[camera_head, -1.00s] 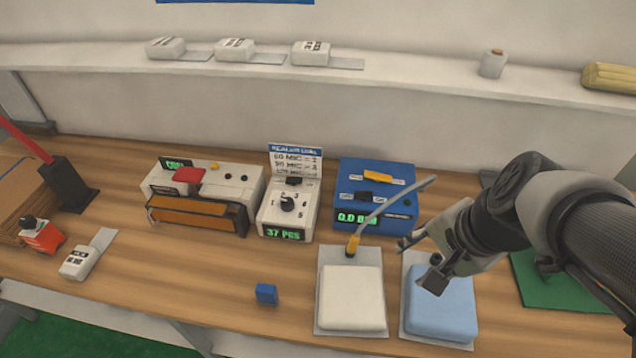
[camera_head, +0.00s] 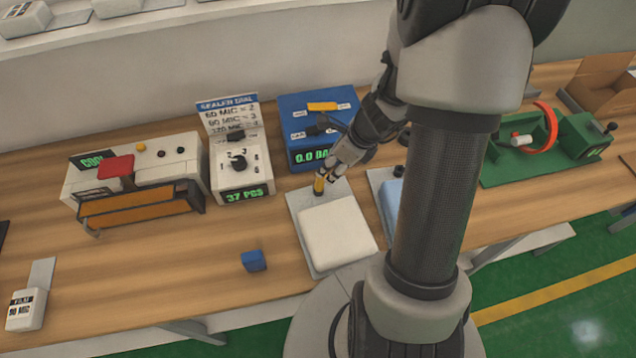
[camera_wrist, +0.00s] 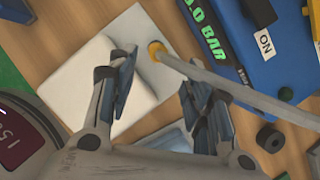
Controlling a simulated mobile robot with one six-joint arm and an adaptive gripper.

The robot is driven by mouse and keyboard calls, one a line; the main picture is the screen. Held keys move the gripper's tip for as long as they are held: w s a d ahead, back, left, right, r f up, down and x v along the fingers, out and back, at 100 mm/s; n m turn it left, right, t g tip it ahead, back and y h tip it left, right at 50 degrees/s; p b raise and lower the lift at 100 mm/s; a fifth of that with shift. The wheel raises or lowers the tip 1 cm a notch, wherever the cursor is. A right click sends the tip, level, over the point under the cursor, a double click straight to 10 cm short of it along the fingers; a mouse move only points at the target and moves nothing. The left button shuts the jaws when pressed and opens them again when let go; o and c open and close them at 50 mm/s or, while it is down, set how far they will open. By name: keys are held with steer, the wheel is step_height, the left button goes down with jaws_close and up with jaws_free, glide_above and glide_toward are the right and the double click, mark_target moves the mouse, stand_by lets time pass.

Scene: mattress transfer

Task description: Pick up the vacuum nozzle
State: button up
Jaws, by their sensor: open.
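The vacuum nozzle (camera_head: 319,184) is a small yellow-orange upright piece at the back edge of the board under the white mattress (camera_head: 338,232). In the wrist view the nozzle (camera_wrist: 156,50) has a grey hose running from it to the right. My gripper (camera_head: 338,168) is open and empty, close beside the nozzle. In the wrist view my open fingers (camera_wrist: 156,92) point toward the nozzle, which shows just beyond and between their tips. The hose passes close to the right-hand finger. Whether either finger touches it I cannot tell.
The blue vacuum unit (camera_head: 300,150) stands just behind the nozzle. A dial box (camera_head: 240,170), a sealer (camera_head: 140,175) and a blue block (camera_head: 253,261) are to the left. A green fixture (camera_head: 520,160) is at the right.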

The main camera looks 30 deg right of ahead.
mark_target(320, 180)
steer(key=b+x, duration=0.2)
steer(key=x, duration=0.3)
steer(key=b+x, duration=0.3)
steer(key=x, duration=0.1)
steer(key=shift+s+a+f, duration=0.1)
steer(key=shift+s+f, duration=0.05)
steer(key=shift+f, duration=0.1)
steer(key=shift+w+a+f, duration=0.1)
steer(key=shift+w+f, duration=0.15)
steer(key=shift+f, duration=0.1)
steer(key=shift+r, duration=0.1)
steer(key=shift+s, duration=0.1)
jaws_close()
